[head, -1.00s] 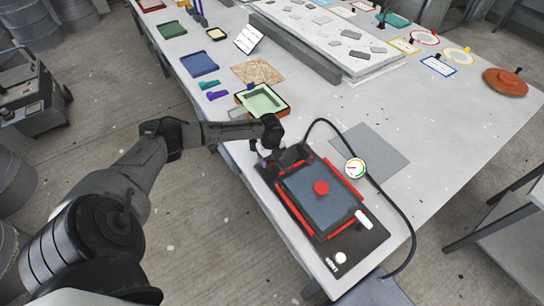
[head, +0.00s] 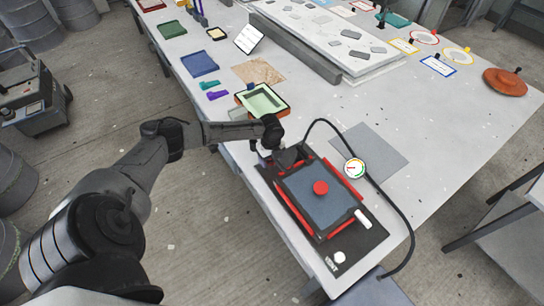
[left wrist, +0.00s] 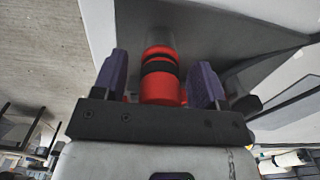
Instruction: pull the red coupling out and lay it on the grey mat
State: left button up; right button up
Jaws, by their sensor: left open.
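The red coupling (left wrist: 160,88), a red cylinder with a dark band, stands between the purple fingers of my left gripper (left wrist: 163,64) in the left wrist view. The fingers are open, one on each side, with a narrow gap showing. The coupling's far end meets a grey fitting (left wrist: 160,38). In the head view my left gripper (head: 266,152) is at the far-left end of the dark mould unit, and the coupling is hidden there. The grey mat (head: 378,148) lies flat and bare beyond the unit. My right gripper is out of view.
A green tray (head: 262,101) is close behind my gripper.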

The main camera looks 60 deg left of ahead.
pick_arm(q)
jog(key=shift+c, duration=0.4)
jog(key=c, duration=1.1)
jog(key=shift+c, duration=0.2)
jog(key=shift+r, duration=0.15)
jog(key=shift+r+p, duration=0.95)
jog(key=shift+p, duration=0.15)
jog(key=shift+r+p, duration=1.85)
jog(key=shift+r, duration=0.05)
